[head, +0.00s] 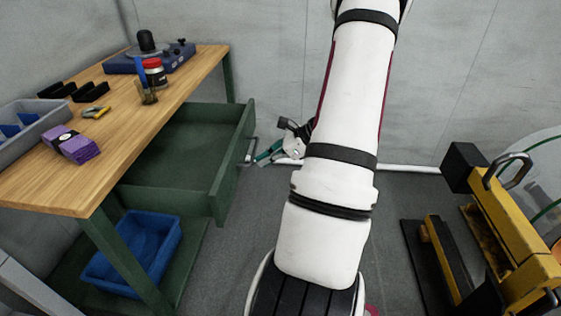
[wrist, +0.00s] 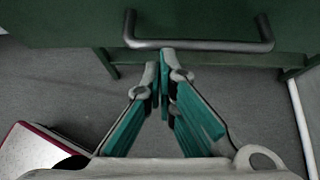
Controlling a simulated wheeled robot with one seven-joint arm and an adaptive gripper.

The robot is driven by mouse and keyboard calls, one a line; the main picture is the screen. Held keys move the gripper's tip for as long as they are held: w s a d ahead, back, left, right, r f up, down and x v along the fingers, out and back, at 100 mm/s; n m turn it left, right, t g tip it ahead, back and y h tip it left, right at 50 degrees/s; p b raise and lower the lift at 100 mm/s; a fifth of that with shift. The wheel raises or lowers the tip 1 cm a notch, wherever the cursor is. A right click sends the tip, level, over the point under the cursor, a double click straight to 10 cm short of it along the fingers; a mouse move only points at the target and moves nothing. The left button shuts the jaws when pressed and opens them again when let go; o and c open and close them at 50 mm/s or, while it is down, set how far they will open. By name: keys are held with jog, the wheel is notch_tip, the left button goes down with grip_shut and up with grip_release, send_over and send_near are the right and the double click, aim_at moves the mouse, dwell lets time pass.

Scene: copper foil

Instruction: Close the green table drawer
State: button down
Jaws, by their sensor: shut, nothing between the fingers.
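The green drawer (head: 196,158) is pulled out of the wooden-topped table (head: 160,92) on the left in the head view. Its front, with a metal bar handle (head: 249,151), faces my arm. My gripper (head: 262,158) is beside the handle, small and partly behind my arm. In the wrist view the drawer front (wrist: 200,20) spans the top, and the handle (wrist: 200,45) runs across below it. My gripper (wrist: 160,55) is shut and empty, its fingertips just below the left part of the handle. I cannot tell whether they touch it.
A blue bin (head: 135,250) sits on the shelf under the table. Purple cloths (head: 72,146), a grey tray (head: 30,125) and a blue device (head: 150,58) are on the tabletop. A yellow machine (head: 505,215) stands on the right. Grey floor (head: 235,245) is clear before the drawer.

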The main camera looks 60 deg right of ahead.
jog(key=b, duration=0.3)
send_over(186, 166)
jog(key=shift+a+r, duration=0.1)
jog(key=shift+r, duration=0.05)
